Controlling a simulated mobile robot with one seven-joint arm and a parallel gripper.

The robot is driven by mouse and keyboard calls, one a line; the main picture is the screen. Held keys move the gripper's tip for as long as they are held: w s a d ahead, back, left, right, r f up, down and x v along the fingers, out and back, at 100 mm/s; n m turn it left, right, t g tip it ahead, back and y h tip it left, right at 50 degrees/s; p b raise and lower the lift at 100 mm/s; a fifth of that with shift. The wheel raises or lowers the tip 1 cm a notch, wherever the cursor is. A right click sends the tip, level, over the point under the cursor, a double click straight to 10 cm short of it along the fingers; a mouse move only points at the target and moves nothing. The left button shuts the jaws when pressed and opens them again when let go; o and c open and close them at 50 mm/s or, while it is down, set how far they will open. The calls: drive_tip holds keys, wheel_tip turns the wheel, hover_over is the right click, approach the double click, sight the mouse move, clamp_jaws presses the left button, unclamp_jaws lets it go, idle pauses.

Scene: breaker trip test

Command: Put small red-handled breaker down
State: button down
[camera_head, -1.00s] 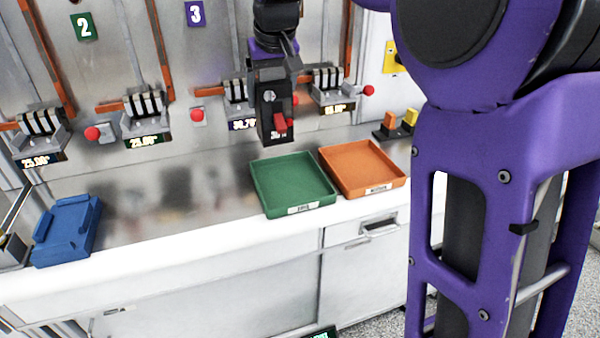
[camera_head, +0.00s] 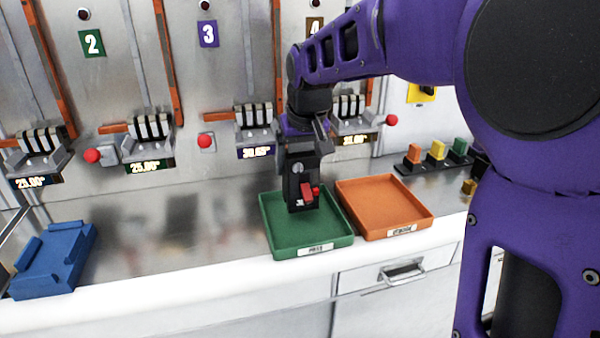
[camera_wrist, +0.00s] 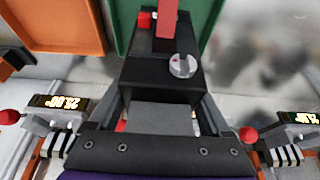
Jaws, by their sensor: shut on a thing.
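The small black breaker (camera_head: 296,178) with a red handle (camera_head: 307,192) hangs upright from my gripper (camera_head: 299,145). In the head view its lower end overlaps the green tray (camera_head: 283,243), at the tray's back part. I cannot tell whether it touches the tray floor. In the wrist view the breaker (camera_wrist: 150,75) sits between the fingers of my gripper (camera_wrist: 160,112), with its red handle and a round clear dial showing. The green tray (camera_wrist: 198,12) shows beyond it. The fingers are shut on the breaker.
An orange tray (camera_head: 385,205) stands right beside the green one. A blue cradle (camera_head: 50,262) lies at the left of the counter. Breaker mounts (camera_head: 150,135) with red knobs line the panel behind. Bare counter (camera_head: 165,215) lies left of the green tray.

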sight(299, 174)
drive_tip(key=shift+f, duration=1.65)
drive_tip(key=shift+f+b, duration=0.15)
drive_tip(key=shift+b, duration=0.2)
unclamp_jaws()
drive_tip(key=shift+r, duration=0.3)
drive_tip(key=p+v, duration=0.2)
drive_tip(key=v, duration=0.9)
drive_tip(key=shift+s+d+r, duration=0.1)
drive_tip(key=shift+s+r, duration=0.1)
drive_tip(key=shift+r, duration=0.1)
